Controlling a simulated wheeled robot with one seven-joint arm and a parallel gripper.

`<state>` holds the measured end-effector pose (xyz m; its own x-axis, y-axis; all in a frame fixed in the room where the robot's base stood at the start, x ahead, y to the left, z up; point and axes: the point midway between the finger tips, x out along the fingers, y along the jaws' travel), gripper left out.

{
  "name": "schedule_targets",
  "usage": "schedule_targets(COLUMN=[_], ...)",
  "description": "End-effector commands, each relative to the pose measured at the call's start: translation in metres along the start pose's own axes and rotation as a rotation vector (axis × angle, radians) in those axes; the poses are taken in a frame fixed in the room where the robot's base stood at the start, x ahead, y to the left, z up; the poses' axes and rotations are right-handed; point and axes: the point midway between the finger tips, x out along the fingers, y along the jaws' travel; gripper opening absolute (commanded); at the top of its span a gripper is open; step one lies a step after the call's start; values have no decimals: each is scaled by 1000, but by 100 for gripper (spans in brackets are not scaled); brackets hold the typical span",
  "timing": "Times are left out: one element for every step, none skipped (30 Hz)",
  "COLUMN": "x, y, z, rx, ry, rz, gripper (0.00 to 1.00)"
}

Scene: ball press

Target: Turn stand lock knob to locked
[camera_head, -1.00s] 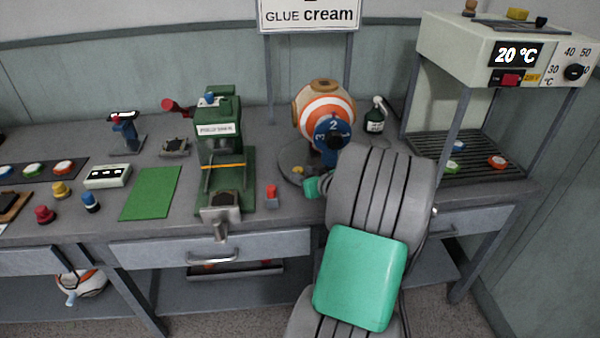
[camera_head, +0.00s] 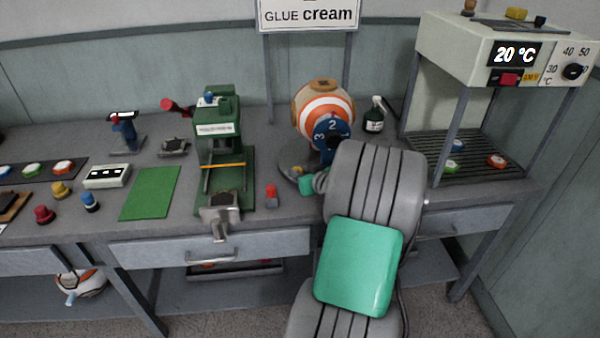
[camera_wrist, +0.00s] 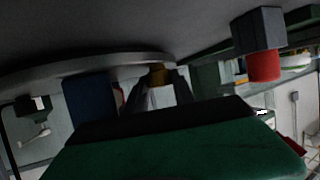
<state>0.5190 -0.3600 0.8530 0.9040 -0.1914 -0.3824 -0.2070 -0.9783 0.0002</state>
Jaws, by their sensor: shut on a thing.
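The ball stand has a round grey base (camera_head: 286,165) on the bench, with a white-and-orange striped ball (camera_head: 325,104) and a blue numbered disc (camera_head: 331,131) above it. The small yellow lock knob (camera_wrist: 157,70) shows at the rim of the grey base in the wrist view. My gripper (camera_wrist: 156,84) is shut on this knob, with a dark finger on either side of it. In the head view my arm reaches to the base's front right and hides part of the stand. The knob's lock marking is too small to read.
A red-topped button block (camera_head: 271,192) stands just left of my gripper. A green press (camera_head: 217,150) is further left. A spray bottle (camera_head: 375,118) stands behind my arm, and an oven-like rack (camera_head: 470,158) is at the right.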

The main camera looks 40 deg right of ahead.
Motion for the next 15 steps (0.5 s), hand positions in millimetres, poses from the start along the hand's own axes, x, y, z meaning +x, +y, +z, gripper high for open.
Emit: schedule_targets(x=[0,0,0,0,1,1,1,1,1,1,1,1,1,2,2], y=[-1,-1,-1,-2,-2,-3,-4,-5,-6,-7,-8,-8,-8,-9,-9], z=[0,0,0,0,0,-1,-1,-1,-2,-2,-2,-2,-2,-2,-1], rx=[0,0,2,4,8,15,23,32,45,56,68,82,92,103,114], ry=[-1,-1,-1,-2,-3,-3,-4,-4,-4,-5,-5,-6,-6,-6,-8], rz=[-1,-1,1,5,14,32,49,72,105,132,158,193,218,240,267], gripper=[0,0,0,0,0,0,0,0,0,0,0,0,0,0,0])
